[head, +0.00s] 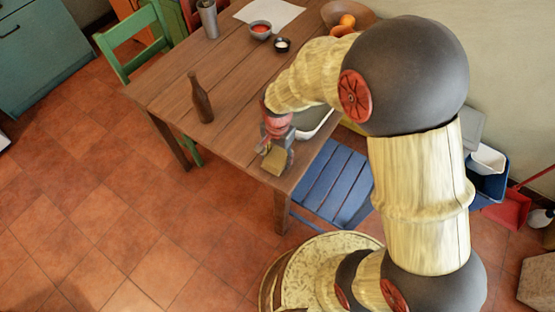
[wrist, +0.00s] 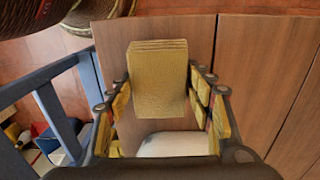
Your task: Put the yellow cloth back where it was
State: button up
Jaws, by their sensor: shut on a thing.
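The yellow cloth (head: 273,162) is a small folded block near the table's front corner in the head view. In the wrist view the yellow cloth (wrist: 157,75) sits between the two fingers, with its folded layers showing at the top edge. My gripper (wrist: 158,88) is shut on it. In the head view my gripper (head: 276,143) points down over the wooden table (head: 165,85). I cannot tell whether the cloth touches the tabletop.
A white tray (head: 317,122) stands beside my gripper, partly hidden by my arm. A brown bottle (head: 201,100) stands to the left. Bowls (head: 260,30), a metal cup (head: 208,18) and a fruit bowl (head: 345,17) are farther back. A blue chair (head: 333,180) is at the table's right side.

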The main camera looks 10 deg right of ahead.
jog(key=shift+f, duration=0.7)
jog(key=o, duration=1.1)
jog(key=shift+f, duration=0.15)
